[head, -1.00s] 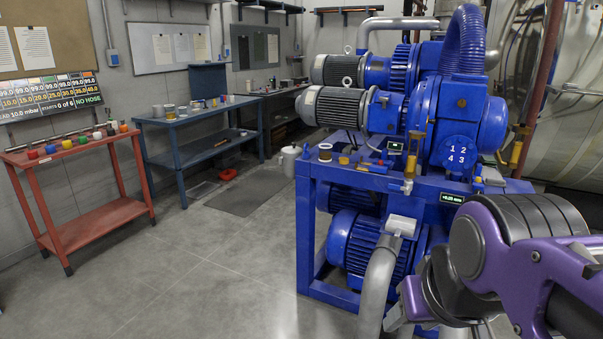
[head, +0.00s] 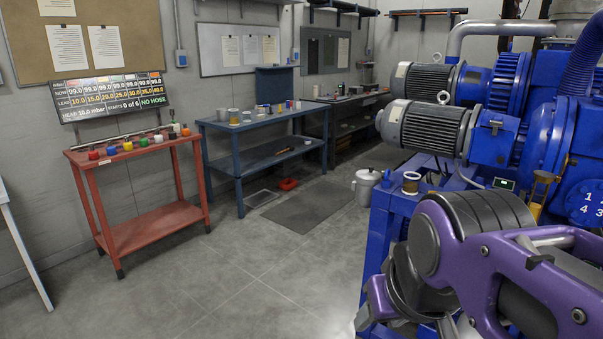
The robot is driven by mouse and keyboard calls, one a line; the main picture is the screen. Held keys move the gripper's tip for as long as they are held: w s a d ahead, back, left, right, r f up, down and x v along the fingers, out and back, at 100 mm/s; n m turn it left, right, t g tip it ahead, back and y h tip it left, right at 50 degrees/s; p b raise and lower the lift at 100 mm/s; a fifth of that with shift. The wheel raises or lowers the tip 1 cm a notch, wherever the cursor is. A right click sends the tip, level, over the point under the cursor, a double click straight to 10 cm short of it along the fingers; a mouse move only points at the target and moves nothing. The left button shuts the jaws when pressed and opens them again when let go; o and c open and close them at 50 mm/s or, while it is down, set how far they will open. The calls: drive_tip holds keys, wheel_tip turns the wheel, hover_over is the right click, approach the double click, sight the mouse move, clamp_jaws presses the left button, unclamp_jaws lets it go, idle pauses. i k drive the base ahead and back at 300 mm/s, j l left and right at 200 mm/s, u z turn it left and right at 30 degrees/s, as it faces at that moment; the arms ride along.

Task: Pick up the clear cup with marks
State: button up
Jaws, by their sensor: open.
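I cannot pick out a clear cup with marks for certain. Several small cups and jars (head: 234,116) stand on top of the blue bench (head: 268,120) at the back wall, too small to tell whether one is clear or marked. My purple and dark grey arm fills the lower right of the head view, in front of the blue pump frame. The jaws of my gripper do not show, and the arm hides part of the frame behind it.
A red table (head: 150,148) with several coloured pieces stands at the left wall, below a display board (head: 112,96). A metal canister (head: 366,186) stands beside the blue pump frame (head: 378,230). Open grey floor (head: 230,270) lies in the middle.

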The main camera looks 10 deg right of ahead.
sight(411, 180)
drive_tip(key=i+j, duration=0.1)
drive_tip(key=i, duration=1.1)
drive_tip(key=i+j+z, duration=0.1)
drive_tip(key=i+z, duration=0.25)
drive_tip(key=i+j+z, duration=0.35)
drive_tip(key=i, duration=0.2)
drive_tip(key=i+l, duration=0.05)
